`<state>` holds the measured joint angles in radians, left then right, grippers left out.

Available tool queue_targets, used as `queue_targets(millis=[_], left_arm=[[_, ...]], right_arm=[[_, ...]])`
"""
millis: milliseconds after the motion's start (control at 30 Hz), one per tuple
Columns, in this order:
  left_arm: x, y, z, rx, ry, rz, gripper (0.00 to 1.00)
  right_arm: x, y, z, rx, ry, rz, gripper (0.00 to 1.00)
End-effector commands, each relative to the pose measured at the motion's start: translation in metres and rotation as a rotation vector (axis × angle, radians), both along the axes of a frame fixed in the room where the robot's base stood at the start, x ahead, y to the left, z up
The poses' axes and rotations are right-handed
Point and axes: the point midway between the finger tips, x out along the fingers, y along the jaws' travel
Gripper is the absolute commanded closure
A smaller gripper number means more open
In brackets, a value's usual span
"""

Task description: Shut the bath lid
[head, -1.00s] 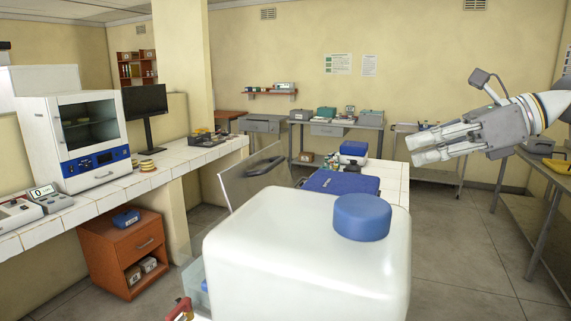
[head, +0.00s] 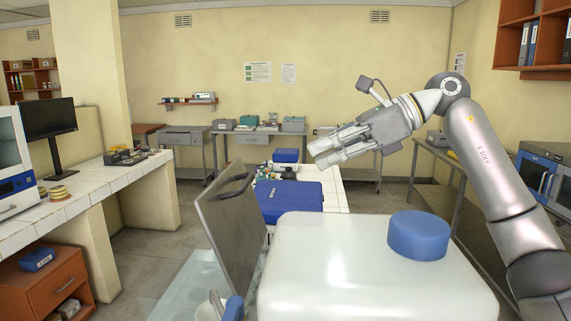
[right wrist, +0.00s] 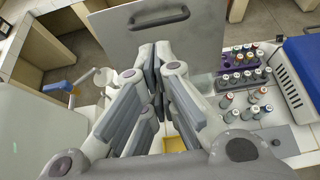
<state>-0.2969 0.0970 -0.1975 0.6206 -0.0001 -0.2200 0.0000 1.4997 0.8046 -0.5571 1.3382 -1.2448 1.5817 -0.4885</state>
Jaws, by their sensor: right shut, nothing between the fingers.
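The bath lid (head: 228,235) is a grey panel with a dark handle. It stands raised and steeply tilted left of centre in the head view. In the right wrist view the lid (right wrist: 190,42) fills the top, beyond the fingers. My right gripper (head: 322,154) is to the right of the lid in the head view, with its fingers pointing left. It is shut and empty; its fingertips (right wrist: 160,58) overlap the lid's lower part in the wrist view, and I cannot tell any contact. The bath itself is mostly hidden. My left gripper is out of view.
A large white container with a blue cap (head: 418,236) blocks the foreground. A blue case (head: 288,203) lies on the tiled bench behind it. Racks of small vials (right wrist: 243,80) stand right of the fingers. A blue-and-white item (right wrist: 62,87) is at the left.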

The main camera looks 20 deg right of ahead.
Motion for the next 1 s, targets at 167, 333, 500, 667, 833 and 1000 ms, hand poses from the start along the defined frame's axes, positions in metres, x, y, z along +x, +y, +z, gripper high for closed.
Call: queue_targets(millis=[167,333,500,667,833,1000], left_arm=[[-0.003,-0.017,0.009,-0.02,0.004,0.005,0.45],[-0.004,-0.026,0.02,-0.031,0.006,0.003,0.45],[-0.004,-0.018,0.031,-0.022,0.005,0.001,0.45],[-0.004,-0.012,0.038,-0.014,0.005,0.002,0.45],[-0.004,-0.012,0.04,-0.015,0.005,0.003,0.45],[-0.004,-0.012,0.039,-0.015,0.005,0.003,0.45]], right_arm=[[0.011,0.028,-0.015,-0.001,0.003,0.004,1.0],[0.024,0.059,-0.032,0.0,0.004,0.005,1.0],[0.036,0.084,-0.046,0.001,0.004,0.003,1.0],[0.042,0.099,-0.056,0.001,0.002,0.002,1.0],[0.045,0.104,-0.061,0.0,0.0,0.001,1.0],[0.045,0.105,-0.062,0.0,0.0,0.0,1.0]])
